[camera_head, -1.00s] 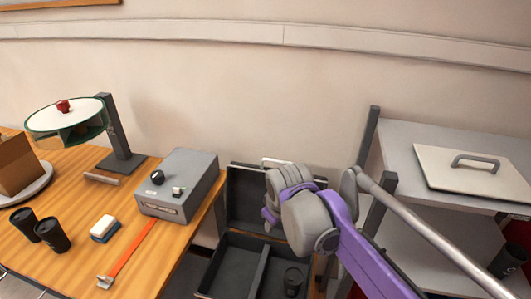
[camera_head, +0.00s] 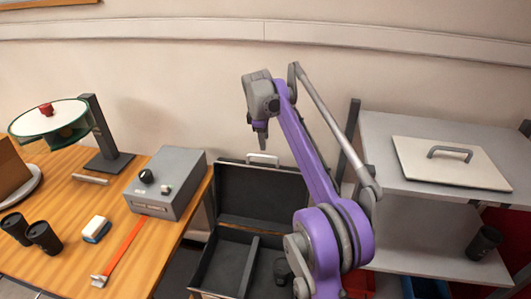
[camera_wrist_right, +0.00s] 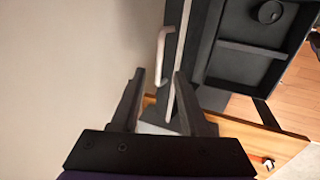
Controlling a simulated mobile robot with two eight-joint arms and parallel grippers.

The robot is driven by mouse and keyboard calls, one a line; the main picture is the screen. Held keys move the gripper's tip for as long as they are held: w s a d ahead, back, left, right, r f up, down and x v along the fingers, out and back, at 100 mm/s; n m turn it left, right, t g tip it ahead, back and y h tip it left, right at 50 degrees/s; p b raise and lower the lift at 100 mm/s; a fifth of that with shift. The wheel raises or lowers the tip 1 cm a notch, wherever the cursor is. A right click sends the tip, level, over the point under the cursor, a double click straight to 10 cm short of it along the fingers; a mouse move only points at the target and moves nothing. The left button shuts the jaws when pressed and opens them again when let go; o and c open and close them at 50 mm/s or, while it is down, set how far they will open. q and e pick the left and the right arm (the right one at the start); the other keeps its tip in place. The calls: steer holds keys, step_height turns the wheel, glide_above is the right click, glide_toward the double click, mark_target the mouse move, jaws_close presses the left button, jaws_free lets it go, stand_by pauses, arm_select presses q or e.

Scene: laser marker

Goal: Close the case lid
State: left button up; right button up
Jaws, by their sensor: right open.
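The dark case (camera_head: 225,262) stands open beside the wooden table, its lid (camera_head: 262,195) raised at the back near the wall. A pale handle (camera_head: 263,159) sits on the lid's top edge. My right gripper (camera_head: 262,140) points down just above the handle in the head view. In the right wrist view the open fingers (camera_wrist_right: 159,78) appear on either side of the line of the lid edge, with the handle (camera_wrist_right: 160,55) just beyond the tips. I cannot tell how deep they reach. My left gripper is not in view.
The case's lower part has a divider (camera_head: 250,265) and a dark cup (camera_head: 282,270) inside, partly hidden by my arm. A grey box (camera_head: 166,184) stands on the table at left. A shelf unit (camera_head: 375,145) with a handled flat panel (camera_head: 450,170) stands at right.

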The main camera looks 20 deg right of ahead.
mark_target(266, 156)
steer(key=x, duration=0.8)
steer(key=shift+r, duration=0.1)
steer(key=shift+c, duration=0.3)
jaws_close()
stand_by(0.9)
